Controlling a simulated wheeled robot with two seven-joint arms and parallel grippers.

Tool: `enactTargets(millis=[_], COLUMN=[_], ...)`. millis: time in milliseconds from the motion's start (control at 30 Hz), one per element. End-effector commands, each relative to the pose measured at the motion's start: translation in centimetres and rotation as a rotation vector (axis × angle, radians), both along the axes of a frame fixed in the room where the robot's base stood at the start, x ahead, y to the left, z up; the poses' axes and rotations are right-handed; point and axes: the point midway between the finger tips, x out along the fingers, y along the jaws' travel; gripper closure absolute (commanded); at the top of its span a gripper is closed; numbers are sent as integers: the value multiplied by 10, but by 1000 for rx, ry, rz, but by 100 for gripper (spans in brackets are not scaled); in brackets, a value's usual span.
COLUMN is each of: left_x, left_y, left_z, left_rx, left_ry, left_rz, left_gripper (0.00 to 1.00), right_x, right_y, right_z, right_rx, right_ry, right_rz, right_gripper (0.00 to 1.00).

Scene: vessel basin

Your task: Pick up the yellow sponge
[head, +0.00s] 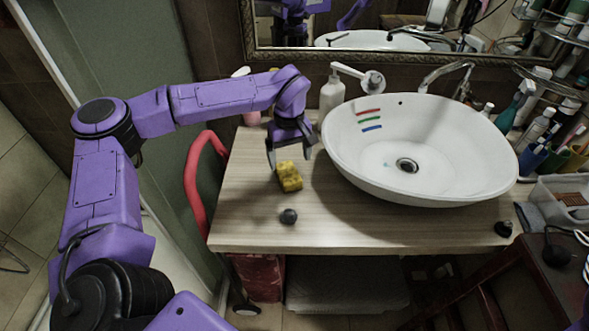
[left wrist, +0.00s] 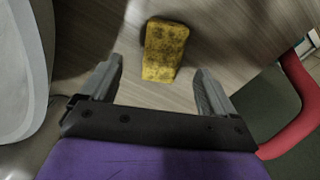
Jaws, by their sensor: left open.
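The yellow sponge (head: 290,176) lies on the wooden counter to the left of the white basin, with dark spots on its surface. In the left wrist view the sponge (left wrist: 165,50) lies beyond the fingertips, roughly in line with the gap between them. My left gripper (head: 289,158) is open and empty, just above and behind the sponge. Its two grey fingers also show in the left wrist view (left wrist: 155,80), apart with bare counter between them. My right gripper is not in view.
The basin (head: 380,185) with colored stripes stands close to the right of my gripper. A soap bottle (head: 332,94) stands behind. A red curved bar (head: 194,185) stands left of the counter (head: 245,225).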

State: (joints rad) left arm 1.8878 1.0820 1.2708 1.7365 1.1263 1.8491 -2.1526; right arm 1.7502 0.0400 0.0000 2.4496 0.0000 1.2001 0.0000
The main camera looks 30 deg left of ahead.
Motion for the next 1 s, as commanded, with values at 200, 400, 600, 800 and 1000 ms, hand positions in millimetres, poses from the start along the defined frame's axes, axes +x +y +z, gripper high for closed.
enactTargets(millis=[200, 400, 600, 800, 1000], left_x=[4, 7, 8, 8, 8], left_y=[1, 5, 5, 5, 5], left_z=[-28, -63, -74, -74, -74], left_rx=[0, 0, 1, 1, 1], left_ry=[6, 7, 2, 2, 2], left_rz=[0, -3, -2, -3, -3], left_gripper=[11, 11, 11, 40, 70], right_x=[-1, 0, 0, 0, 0], right_y=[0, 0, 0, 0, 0], right_z=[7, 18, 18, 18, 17], right_rx=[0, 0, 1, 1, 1], right_ry=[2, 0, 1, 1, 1], right_rz=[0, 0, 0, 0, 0], right_gripper=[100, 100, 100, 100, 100])
